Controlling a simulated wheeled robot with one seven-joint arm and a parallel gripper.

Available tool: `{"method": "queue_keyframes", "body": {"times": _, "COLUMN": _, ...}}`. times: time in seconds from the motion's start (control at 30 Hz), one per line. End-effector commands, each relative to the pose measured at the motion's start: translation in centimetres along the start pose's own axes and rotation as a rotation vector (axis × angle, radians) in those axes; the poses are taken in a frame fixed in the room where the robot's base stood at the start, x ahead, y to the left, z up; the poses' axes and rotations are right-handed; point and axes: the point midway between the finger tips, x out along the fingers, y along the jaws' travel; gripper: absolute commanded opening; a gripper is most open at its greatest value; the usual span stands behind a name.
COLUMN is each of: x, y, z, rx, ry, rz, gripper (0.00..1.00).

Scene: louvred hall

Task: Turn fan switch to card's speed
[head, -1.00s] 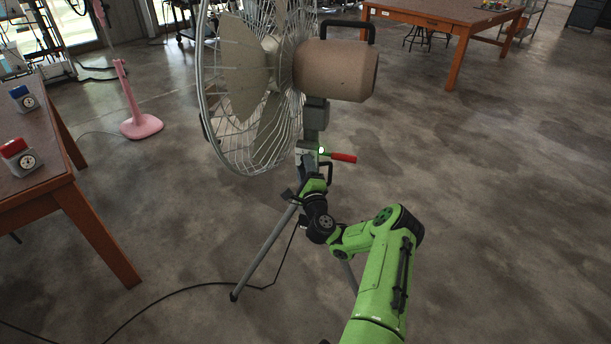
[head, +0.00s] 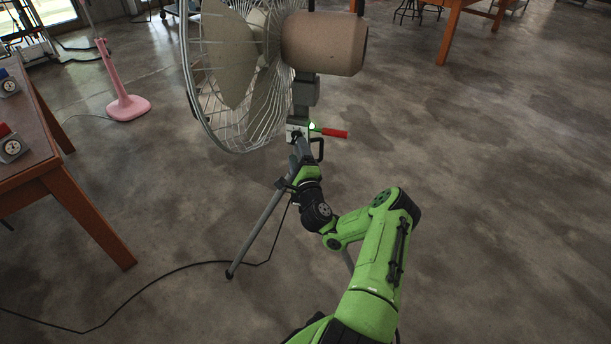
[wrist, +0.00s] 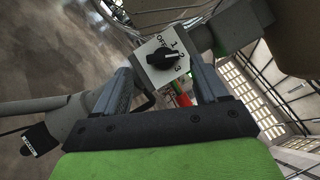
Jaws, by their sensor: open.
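The fan switch is a black knob (wrist: 161,58) on a white plate (wrist: 147,47) marked OFF, 1, 2 and 3 in the wrist view. The knob's narrow end appears to point toward the 2. My gripper (wrist: 164,72) is open, with one grey finger to each side below the plate; the knob lies ahead, between and just beyond the fingertips, and contact cannot be told. In the head view my gripper (head: 299,150) is at the post under the fan (head: 322,42), and the knob's face is not readable. I cannot make out a speed card in either view.
A red handle (head: 334,133) sticks out right of the post.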

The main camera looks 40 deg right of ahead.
Motion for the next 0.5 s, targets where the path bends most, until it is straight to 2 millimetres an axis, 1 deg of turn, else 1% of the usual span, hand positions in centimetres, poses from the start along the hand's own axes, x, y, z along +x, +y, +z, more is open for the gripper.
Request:
{"method": "queue_keyframes", "body": {"times": 0.03, "x": -1.2, "y": 0.3, "z": -0.5, "rx": 0.018, "ry": 0.012, "rz": 0.003, "gripper": 0.72}}
{"method": "queue_keyframes", "body": {"times": 0.07, "x": -1.7, "y": 0.1, "z": -0.5, "rx": 0.019, "ry": 0.011, "rz": -0.003, "gripper": 0.72}}
{"method": "queue_keyframes", "body": {"times": 0.4, "x": -9.8, "y": -0.5, "z": -0.1, "rx": 0.016, "ry": 0.008, "rz": -0.009, "gripper": 0.72}}
{"method": "queue_keyframes", "body": {"times": 0.5, "x": -11.3, "y": -0.3, "z": -0.1, "rx": 0.008, "ry": 0.005, "rz": -0.007, "gripper": 0.72}}
